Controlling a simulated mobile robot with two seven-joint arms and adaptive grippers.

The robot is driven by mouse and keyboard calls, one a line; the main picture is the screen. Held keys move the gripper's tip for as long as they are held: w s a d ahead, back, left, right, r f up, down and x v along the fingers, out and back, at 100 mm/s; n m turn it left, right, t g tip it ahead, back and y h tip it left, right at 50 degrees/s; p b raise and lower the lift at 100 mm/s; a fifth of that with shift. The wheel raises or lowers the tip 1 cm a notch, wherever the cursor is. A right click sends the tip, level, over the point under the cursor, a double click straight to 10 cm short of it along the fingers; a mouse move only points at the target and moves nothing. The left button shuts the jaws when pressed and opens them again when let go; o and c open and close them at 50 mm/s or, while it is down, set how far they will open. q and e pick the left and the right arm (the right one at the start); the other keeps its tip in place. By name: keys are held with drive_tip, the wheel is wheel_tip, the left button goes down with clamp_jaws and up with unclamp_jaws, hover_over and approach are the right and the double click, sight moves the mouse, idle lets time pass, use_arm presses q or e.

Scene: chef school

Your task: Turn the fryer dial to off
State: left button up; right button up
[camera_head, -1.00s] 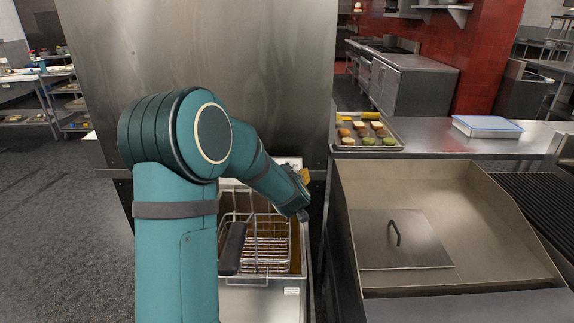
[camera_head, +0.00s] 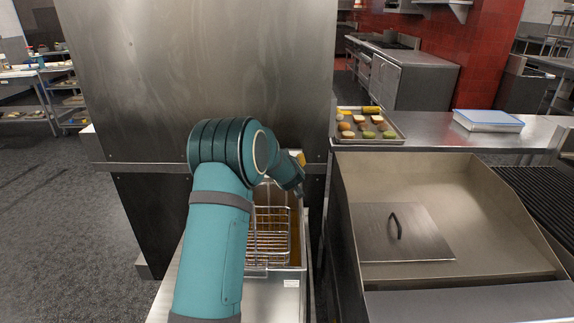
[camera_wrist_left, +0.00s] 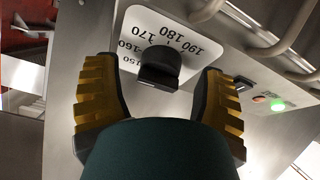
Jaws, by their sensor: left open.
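The fryer dial (camera_wrist_left: 159,68) is a black knob on a white plate with temperature numbers, seen in the left wrist view. My left gripper (camera_wrist_left: 161,92) is open, with its yellow-padded fingers on either side of the dial. I cannot tell whether they touch it. In the head view the fryer (camera_head: 285,295) holds a wire basket (camera_head: 268,235). The dial is hidden there behind my left arm, and a bit of the left gripper (camera_head: 300,158) shows past the wrist. My right gripper is not in view.
A lit green light (camera_wrist_left: 278,105) and a small switch (camera_wrist_left: 243,82) are right of the dial, with metal tubes above. A steel-lidded griddle (camera_head: 450,190) stands right of the fryer. A food tray (camera_head: 368,130) lies behind it.

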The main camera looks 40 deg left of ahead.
use_arm(q)
drive_tip(key=shift+w+a+f, duration=0.1)
drive_tip(key=shift+w+a, duration=0.05)
drive_tip(key=c, duration=1.2)
